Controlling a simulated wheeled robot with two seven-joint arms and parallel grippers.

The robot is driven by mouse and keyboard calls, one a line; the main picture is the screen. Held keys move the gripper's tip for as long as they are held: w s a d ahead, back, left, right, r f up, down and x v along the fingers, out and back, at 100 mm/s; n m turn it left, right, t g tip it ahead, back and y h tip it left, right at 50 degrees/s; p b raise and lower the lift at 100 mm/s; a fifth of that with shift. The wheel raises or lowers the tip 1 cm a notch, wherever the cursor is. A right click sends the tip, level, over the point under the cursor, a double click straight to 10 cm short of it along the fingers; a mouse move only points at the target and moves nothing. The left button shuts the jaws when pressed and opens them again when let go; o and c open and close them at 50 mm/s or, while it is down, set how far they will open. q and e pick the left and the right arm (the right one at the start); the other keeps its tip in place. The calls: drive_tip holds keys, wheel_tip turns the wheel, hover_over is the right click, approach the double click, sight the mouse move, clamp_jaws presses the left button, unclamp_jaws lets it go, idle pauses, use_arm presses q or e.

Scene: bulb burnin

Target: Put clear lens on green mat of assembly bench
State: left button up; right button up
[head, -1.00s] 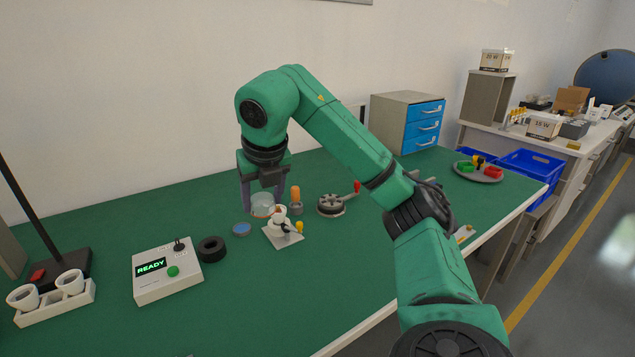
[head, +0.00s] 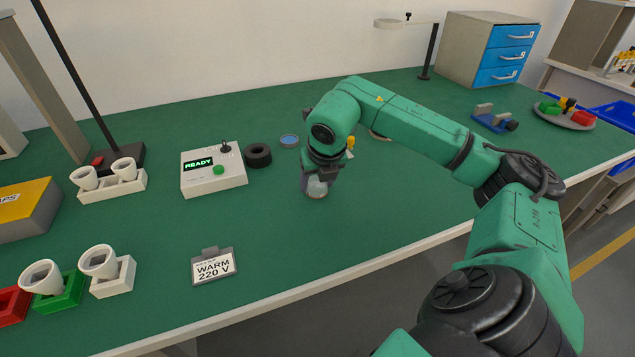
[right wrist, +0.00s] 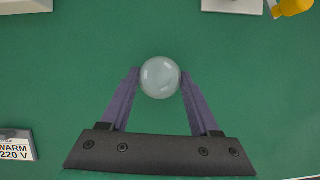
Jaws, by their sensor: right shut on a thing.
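The clear lens (right wrist: 160,77) is a pale, see-through dome. It sits between the fingertips of my right gripper (right wrist: 160,80), which is shut on it, in the right wrist view. In the head view the lens (head: 317,189) shows at the lower end of my right gripper (head: 318,183), low over the green mat (head: 345,220) of the bench. I cannot tell whether the lens touches the mat. My left gripper is not in view.
A control box (head: 213,178) reading READY, a black ring (head: 258,155) and a blue disc (head: 290,141) lie to the left and behind. A WARM 220 V sign (head: 213,268) stands at the front left. The mat around the lens is clear.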

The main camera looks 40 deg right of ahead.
drive_tip(key=shift+f, duration=0.15)
drive_tip(key=o, duration=1.3)
drive_tip(key=shift+r, duration=0.4)
drive_tip(key=p+v, duration=0.1)
drive_tip(key=v, duration=1)
drive_tip(key=shift+s+a+r+p, duration=0.1)
drive_tip(key=shift+s+r+p, duration=0.15)
drive_tip(key=shift+p, duration=0.1)
